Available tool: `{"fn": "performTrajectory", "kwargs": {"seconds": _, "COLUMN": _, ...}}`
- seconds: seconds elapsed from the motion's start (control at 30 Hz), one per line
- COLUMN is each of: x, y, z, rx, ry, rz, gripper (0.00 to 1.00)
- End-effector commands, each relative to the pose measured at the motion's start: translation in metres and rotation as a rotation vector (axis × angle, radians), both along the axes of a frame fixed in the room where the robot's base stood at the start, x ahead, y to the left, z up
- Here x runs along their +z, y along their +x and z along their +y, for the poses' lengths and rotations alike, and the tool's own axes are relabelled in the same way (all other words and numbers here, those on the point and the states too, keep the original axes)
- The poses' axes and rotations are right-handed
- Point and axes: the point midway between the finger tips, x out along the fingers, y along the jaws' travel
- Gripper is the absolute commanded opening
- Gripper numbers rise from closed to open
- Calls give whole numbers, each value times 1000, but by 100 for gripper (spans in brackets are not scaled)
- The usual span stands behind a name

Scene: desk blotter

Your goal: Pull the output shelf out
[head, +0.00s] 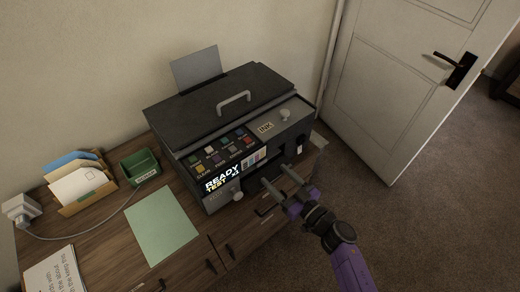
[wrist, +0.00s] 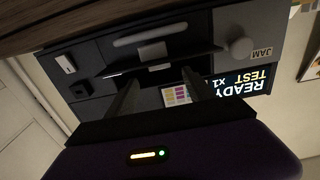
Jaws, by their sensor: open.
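The dark grey printer (head: 225,125) stands on the wooden desk, its front facing my arm. Its output shelf (wrist: 205,53) looks like a thin dark ledge with a small pale tab, low on the front, in the upside-down wrist view. It seems to be pushed in, with a printed colour sheet beside it. My gripper (head: 278,175) is open and empty, with its two fingers pointing at the shelf area. In the wrist view the fingers (wrist: 160,80) end close to the ledge, one on either side of the tab. I cannot tell whether they touch it.
A green sheet (head: 161,226), a green box (head: 139,167) and a letter holder (head: 77,184) lie left of the printer. A knob (head: 237,196) sticks out on its front. Desk drawer handles are below. A white door (head: 395,85) stands at the right.

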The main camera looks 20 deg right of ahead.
Motion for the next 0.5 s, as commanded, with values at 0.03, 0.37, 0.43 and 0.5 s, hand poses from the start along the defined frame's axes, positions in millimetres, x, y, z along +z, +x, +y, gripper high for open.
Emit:
{"fn": "performTrajectory", "kwargs": {"seconds": 0.03, "x": -2, "y": 3, "z": 0, "rx": 2, "ry": 0, "rz": 1, "gripper": 62}}
{"fn": "performTrajectory", "kwargs": {"seconds": 0.37, "x": -3, "y": 41, "z": 12, "rx": 6, "ry": 2, "rz": 1, "gripper": 62}}
{"fn": "performTrajectory", "kwargs": {"seconds": 0.43, "x": -3, "y": 51, "z": 15, "rx": 6, "ry": 2, "rz": 1, "gripper": 62}}
{"fn": "performTrajectory", "kwargs": {"seconds": 0.5, "x": -3, "y": 60, "z": 18, "rx": 5, "ry": 2, "rz": 1, "gripper": 62}}
